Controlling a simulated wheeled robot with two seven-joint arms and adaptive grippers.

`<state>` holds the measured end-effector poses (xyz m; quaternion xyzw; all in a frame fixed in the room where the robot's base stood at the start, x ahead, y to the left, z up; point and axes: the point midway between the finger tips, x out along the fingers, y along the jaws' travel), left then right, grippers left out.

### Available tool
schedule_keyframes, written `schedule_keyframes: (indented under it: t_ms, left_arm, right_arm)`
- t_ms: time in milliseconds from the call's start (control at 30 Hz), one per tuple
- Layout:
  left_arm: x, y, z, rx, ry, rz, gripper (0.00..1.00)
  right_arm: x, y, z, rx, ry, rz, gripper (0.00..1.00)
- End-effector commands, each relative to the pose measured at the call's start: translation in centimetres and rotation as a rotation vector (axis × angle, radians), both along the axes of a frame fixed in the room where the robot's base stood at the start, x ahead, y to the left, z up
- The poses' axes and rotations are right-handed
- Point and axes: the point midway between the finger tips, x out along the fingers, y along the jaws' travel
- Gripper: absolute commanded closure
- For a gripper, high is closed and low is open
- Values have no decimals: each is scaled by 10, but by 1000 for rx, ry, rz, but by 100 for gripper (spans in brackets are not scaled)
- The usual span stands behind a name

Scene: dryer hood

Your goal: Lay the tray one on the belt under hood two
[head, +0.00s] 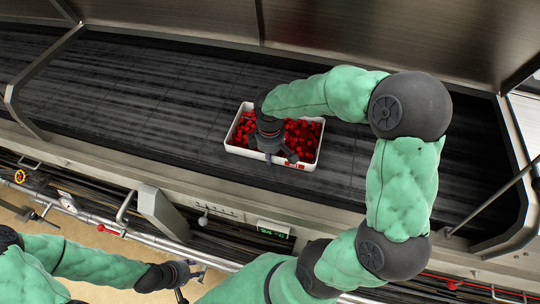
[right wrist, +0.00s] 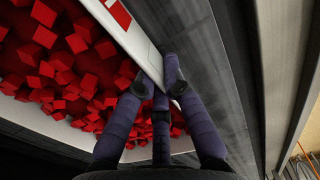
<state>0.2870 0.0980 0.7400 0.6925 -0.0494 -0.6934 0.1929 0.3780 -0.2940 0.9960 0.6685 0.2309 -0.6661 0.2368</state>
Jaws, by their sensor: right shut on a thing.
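A white tray (head: 309,163) filled with red cubes (head: 303,137) lies on the black belt (head: 150,110) in the head view. My right gripper (head: 279,160) reaches over the tray to its near wall. In the right wrist view my right gripper (right wrist: 160,88) is shut on the tray's white wall (right wrist: 132,40), with red cubes on the left side of the wall. My left gripper (head: 188,274) is at the lower left, away from the tray; its finger opening is too small to judge. Whether the tray's underside touches the belt is hard to tell.
A metal hood wall (head: 370,30) runs along the back above the belt, with frame posts at the left and right. A metal rail (head: 225,195) with a small green display (head: 272,229) borders the near side. The belt left of the tray is clear.

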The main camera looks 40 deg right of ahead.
Motion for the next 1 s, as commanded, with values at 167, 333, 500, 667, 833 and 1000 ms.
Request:
schedule_keyframes:
  t_ms: [167, 333, 500, 667, 833, 1000]
  left_arm:
    - [0, 0, -1, 0, 0, 0, 60]
    - [0, 0, -1, 0, 0, 0, 60]
    - [0, 0, -1, 0, 0, 0, 60]
    - [0, 0, 2, 0, 0, 0, 60]
    - [0, 0, 9, 0, 0, 0, 60]
    - [0, 0, 18, 0, 0, 0, 60]
  right_arm:
    - [0, 0, -2, 0, 0, 0, 82]
    - [0, 0, -2, 0, 0, 0, 66]
    - [0, 0, -2, 0, 0, 0, 66]
    - [0, 0, 5, -1, -1, 0, 66]
    - [1, 0, 32, -1, -3, 1, 66]
    - [1, 0, 67, 0, -4, 0, 66]
